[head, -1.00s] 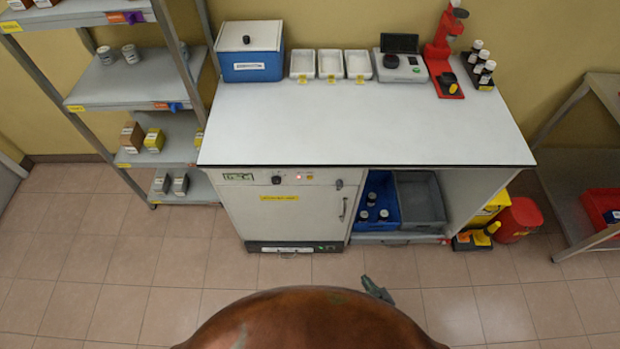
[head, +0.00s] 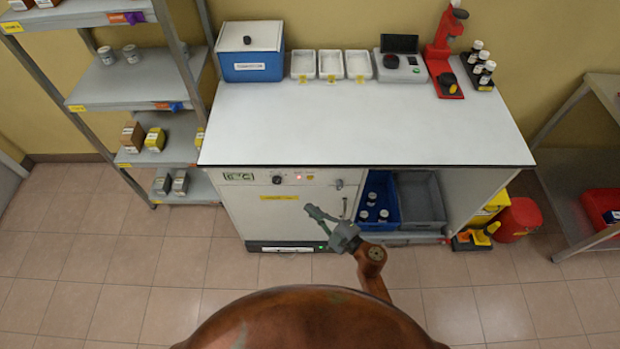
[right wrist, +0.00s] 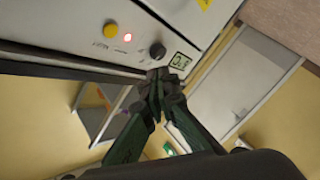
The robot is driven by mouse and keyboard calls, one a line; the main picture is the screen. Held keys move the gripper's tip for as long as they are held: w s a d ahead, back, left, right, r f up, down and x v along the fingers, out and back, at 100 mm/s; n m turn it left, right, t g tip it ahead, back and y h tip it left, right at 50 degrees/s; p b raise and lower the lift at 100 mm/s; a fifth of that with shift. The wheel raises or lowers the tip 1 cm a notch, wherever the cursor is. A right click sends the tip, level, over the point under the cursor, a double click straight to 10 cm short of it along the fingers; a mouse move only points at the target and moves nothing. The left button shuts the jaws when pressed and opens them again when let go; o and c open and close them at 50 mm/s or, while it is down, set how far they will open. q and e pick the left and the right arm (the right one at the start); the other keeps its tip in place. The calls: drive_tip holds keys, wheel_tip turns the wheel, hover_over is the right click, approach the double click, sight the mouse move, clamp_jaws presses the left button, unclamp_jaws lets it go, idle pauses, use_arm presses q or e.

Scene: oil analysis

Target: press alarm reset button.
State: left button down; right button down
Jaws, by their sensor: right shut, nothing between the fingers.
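The cabinet (head: 245,215) under the bench has a control strip along its top front edge. A small yellow button (right wrist: 110,30) shows in the right wrist view, beside a glowing red light (right wrist: 127,37). The red light also shows in the head view (head: 298,177). A black knob (right wrist: 157,50) and a green display (right wrist: 180,62) sit along the same strip. My right gripper (head: 312,211) is shut and empty in front of the cabinet door, below the strip in the picture. Its fingertips (right wrist: 163,75) look apart from the button. My left gripper is not in view.
The bench top (head: 350,130) holds a blue box, white trays, a scale and a red stand. Right of the cabinet door are a blue bin (head: 379,190) and a grey bin (head: 420,200). A shelf rack (head: 120,90) stands left. The floor in front is clear.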

sight(310, 178)
drive_tip(key=w+b, duration=0.2)
drive_tip(key=w, duration=0.7)
drive_tip(key=shift+b, duration=0.4)
idle(1.4)
drive_tip(key=shift+w, duration=0.35)
drive_tip(key=shift+w, duration=0.4)
idle(0.6)
drive_tip(key=shift+s, duration=0.1)
drive_tip(key=shift+s+p, duration=0.6)
drive_tip(key=shift+s, duration=0.15)
